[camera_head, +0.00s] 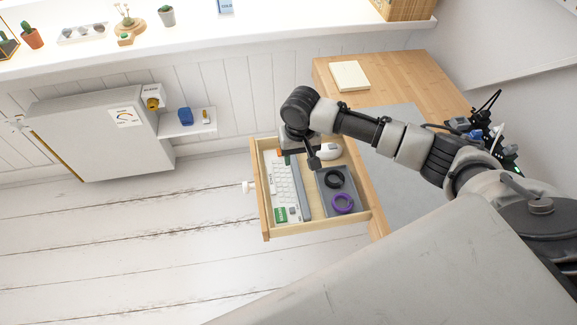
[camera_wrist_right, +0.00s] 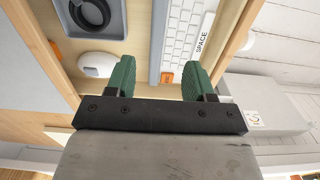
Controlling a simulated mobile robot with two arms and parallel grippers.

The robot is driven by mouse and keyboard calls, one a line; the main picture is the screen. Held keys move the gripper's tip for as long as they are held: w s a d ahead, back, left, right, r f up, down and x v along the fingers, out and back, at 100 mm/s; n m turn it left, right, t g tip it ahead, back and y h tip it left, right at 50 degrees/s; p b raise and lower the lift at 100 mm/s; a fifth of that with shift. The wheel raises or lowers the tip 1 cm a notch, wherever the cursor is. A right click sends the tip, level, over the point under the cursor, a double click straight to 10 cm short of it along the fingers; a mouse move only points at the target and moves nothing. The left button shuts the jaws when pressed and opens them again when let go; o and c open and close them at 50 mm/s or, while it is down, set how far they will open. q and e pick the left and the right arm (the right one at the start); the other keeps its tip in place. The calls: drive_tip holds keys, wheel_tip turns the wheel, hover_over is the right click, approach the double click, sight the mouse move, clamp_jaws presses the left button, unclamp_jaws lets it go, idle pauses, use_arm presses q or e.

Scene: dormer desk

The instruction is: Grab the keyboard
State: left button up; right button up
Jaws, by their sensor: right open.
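A white keyboard (camera_head: 284,184) lies in the open wooden drawer, along its left side. Its keys also show in the right wrist view (camera_wrist_right: 206,25), between and beyond the green fingers. My right gripper (camera_wrist_right: 160,80) is open and empty. In the head view my right gripper (camera_head: 300,150) hangs over the back end of the drawer, above the far end of the keyboard, and the arm partly hides that end. I cannot tell the exact height between the fingers and the keyboard. My left gripper is not in view.
The drawer (camera_head: 264,212) also holds a grey tray (camera_head: 326,211) with a black ring (camera_head: 334,178) and a purple ring (camera_head: 342,203), and a white mouse (camera_head: 329,151). The wooden desk (camera_head: 385,72) adjoins at the right, with a notepad (camera_head: 349,75). The floor at left is clear.

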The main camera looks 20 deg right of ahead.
sight(298, 177)
drive_tip(key=shift+w+d+f, duration=0.15)
drive_tip(key=shift+w+f, duration=0.05)
drive_tip(key=shift+f, duration=0.25)
drive_tip(key=shift+w+d+f, duration=0.1)
drive_tip(key=shift+w+f, duration=0.1)
drive_tip(key=shift+f, duration=0.25)
drive_tip(key=shift+s+a+f, duration=0.1)
drive_tip(key=shift+s+f, duration=0.1)
drive_tip(key=shift+f, duration=1.6)
wheel_tip(298, 177, down, 5)
drive_tip(key=shift+f+b, duration=0.1)
drive_tip(key=shift+b, duration=0.2)
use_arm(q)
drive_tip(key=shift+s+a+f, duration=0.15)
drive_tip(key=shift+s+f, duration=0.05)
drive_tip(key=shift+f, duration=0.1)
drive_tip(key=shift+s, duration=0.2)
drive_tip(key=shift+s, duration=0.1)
use_arm(e)
drive_tip(key=shift+c, duration=0.4)
clamp_jaws()
